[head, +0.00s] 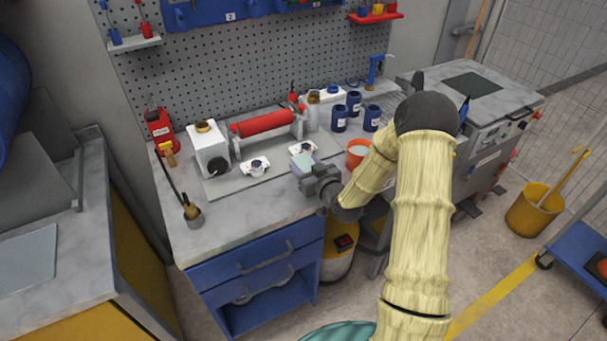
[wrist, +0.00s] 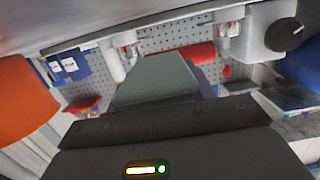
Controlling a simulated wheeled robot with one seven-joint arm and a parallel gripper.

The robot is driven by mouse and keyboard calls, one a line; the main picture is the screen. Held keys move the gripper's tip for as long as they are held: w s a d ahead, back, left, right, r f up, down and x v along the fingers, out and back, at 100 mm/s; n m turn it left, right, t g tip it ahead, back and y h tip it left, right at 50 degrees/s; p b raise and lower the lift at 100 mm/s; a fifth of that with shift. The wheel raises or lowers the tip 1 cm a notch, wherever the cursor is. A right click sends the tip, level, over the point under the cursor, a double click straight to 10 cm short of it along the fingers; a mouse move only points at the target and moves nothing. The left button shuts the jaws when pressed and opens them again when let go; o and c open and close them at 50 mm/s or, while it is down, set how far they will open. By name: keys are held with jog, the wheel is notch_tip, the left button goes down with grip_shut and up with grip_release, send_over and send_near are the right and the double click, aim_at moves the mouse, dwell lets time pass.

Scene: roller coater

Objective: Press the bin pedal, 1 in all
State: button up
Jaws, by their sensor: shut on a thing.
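My gripper (head: 308,178) is over the front edge of the bench, shut on a pale grey-green block (head: 302,161). The block also shows in the wrist view (wrist: 158,80), sticking out ahead of the jaws. A yellow bin-like container (head: 340,255) with a dark top bearing a red patch stands on the floor below, right of the blue drawers.
The bench (head: 235,232) carries a red roller (head: 262,124), a white machine (head: 208,150), several dark blue jars and an orange cup (head: 357,152). A yellow bucket (head: 533,208) and a blue cart (head: 585,235) stand at right.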

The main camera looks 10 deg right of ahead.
jog(key=shift+f, duration=0.15)
jog(key=shift+f, duration=2.1)
jog(key=shift+f, duration=0.2)
jog(key=o, duration=1)
jog(key=shift+o, duration=0.2)
jog(key=shift+r, duration=0.2)
